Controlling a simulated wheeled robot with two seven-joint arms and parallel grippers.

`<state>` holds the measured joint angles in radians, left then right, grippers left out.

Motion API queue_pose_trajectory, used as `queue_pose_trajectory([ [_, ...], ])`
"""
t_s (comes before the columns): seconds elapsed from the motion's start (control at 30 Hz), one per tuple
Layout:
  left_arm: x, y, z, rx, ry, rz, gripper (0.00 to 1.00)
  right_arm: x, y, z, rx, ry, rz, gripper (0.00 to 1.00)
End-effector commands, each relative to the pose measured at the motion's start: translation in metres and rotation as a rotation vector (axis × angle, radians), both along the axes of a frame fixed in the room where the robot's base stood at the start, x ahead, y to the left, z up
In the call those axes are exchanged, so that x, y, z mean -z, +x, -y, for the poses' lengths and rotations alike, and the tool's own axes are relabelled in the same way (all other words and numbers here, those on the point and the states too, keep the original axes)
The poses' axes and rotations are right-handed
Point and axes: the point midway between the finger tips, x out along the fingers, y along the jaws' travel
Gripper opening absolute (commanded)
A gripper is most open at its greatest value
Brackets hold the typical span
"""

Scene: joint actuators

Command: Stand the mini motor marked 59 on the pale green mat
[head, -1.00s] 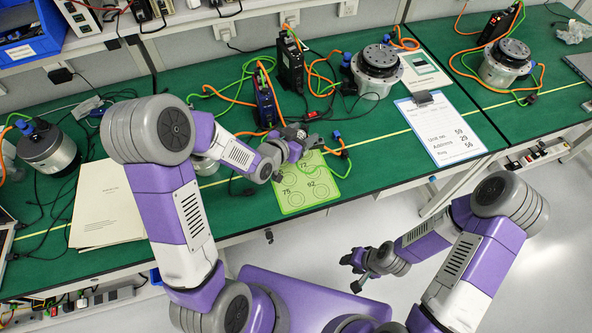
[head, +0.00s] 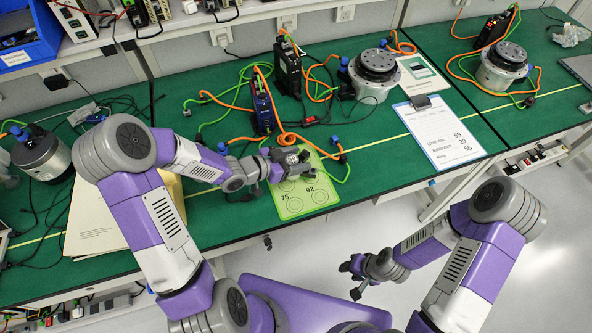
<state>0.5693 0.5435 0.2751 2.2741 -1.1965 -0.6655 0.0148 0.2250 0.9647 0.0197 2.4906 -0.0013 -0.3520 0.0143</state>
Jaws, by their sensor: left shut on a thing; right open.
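The pale green mat (head: 322,196) lies near the front edge of the green bench, with printed rings and the numbers 75 and 92 showing. My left gripper (head: 306,170) is over the upper part of the mat and hides some of it. It is shut on a small grey thing that I take to be the mini motor; it is mostly hidden by the fingers. I cannot read a mark on it, nor tell whether it touches the mat. My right gripper (head: 352,279) is open and empty, in front of the bench over the floor.
A blue drive (head: 263,104), a black drive (head: 288,68) and a large round actuator (head: 374,76) stand behind. Orange and green cables run close to the mat. Papers (head: 95,218) lie left.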

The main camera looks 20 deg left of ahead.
Motion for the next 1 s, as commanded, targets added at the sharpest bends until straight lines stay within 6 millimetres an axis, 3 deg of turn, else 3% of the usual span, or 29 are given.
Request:
queue_pose_trajectory([
  [0.33,0.038,0.0,0.0,0.0,-0.003,0.002,0.09,0.017,0.0,0.0,0.0,0.0,0.0,0.43],
  [0.73,0.043,0.001,0.0,0.0,0.0,0.005,0.09,0.019,0.0,0.0,0.0,0.0,0.0,0.43],
  [0.77,0.044,0.0,0.0,-0.001,0.001,0.001,0.62,0.019,0.0,0.0,0.0,0.0,0.0,0.43],
  [0.9,0.043,0.0,0.0,-0.001,0.001,0.001,0.83,0.018,0.0,0.0,0.0,0.0,0.0,0.43],
  [1.0,0.043,0.0,0.0,-0.001,0.001,0.001,0.84,0.018,0.0,0.0,0.0,0.0,0.0,0.43],
])
